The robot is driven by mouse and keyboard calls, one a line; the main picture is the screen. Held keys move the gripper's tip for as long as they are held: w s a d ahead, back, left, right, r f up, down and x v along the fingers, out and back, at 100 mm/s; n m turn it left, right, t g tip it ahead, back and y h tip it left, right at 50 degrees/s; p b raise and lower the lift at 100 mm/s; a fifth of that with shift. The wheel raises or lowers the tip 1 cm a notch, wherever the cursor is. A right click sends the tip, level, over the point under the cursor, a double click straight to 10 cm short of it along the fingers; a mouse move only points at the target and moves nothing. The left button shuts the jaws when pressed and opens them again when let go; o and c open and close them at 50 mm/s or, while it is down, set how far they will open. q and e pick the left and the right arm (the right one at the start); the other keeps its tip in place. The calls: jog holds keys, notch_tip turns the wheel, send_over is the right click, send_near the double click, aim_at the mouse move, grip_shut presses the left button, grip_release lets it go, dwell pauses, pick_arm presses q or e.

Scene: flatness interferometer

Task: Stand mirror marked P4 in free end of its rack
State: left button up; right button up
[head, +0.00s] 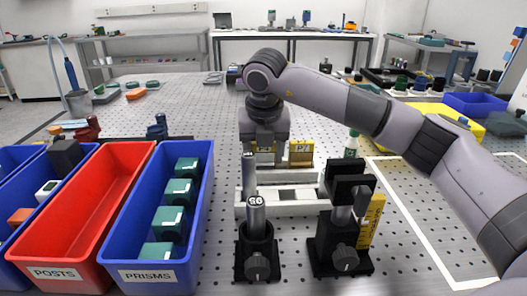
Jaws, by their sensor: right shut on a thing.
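My right gripper (265,150) reaches in from the right and points down over the left part of a white rack (285,208). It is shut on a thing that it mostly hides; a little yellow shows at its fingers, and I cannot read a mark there. Just right of the fingers, a yellow-faced piece marked P7 (301,150) stands upright at the rack. I cannot read a P4 mark anywhere. My left gripper is not in view.
A post in a black holder (257,250) and a black mount (345,235) with a yellow plate (372,220) stand in front of the rack. A red posts bin (75,205) and a blue prisms bin (125,225) lie left.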

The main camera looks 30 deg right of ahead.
jog(key=o, duration=0.8)
jog(key=shift+f, duration=0.15)
jog(key=shift+r, duration=0.3)
jog(key=v, duration=1.1)
jog(key=shift+s+r, duration=0.2)
jog(key=shift+r, duration=0.2)
